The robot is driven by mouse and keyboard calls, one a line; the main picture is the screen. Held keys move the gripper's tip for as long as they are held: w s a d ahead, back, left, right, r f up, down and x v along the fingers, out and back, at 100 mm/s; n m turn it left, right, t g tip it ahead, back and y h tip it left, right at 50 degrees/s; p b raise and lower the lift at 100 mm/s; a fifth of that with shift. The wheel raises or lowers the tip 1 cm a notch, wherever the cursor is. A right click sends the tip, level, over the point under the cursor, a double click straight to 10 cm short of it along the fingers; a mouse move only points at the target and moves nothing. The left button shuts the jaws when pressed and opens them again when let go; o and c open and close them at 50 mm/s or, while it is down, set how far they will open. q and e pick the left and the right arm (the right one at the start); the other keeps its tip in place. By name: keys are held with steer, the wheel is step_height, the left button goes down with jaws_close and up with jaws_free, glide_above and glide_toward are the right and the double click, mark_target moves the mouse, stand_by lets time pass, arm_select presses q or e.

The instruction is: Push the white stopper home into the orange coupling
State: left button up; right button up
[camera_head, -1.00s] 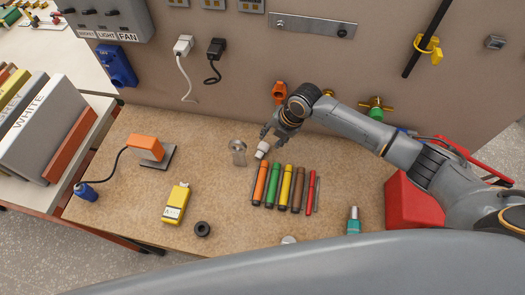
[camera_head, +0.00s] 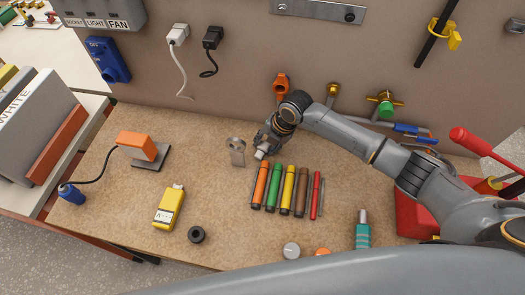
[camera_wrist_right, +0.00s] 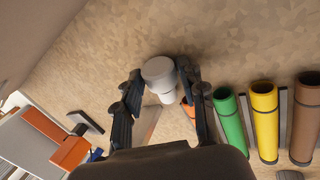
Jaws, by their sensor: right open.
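The white stopper (camera_head: 260,155) is near the back of the wooden bench, just left of the row of coloured cylinders. In the right wrist view the stopper (camera_wrist_right: 158,70) shows a wide pale head and a narrower part below it. My right gripper (camera_head: 264,146) is open, with a finger on either side of the stopper, and hides part of it in the head view. I cannot tell whether the fingers touch it. The orange coupling (camera_head: 281,84) is on the wall panel behind the gripper, empty as far as I see. My left gripper is not in view.
Orange, green, yellow, brown and red cylinders (camera_head: 288,188) lie right of the stopper. A grey metal bracket (camera_head: 237,150) stands close on its left. A yellow device (camera_head: 169,207) and a black ring (camera_head: 196,235) lie in front left. A green-handled valve (camera_head: 385,107) projects from the wall.

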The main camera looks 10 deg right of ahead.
steer(key=c, duration=0.7)
steer(key=shift+r, duration=0.1)
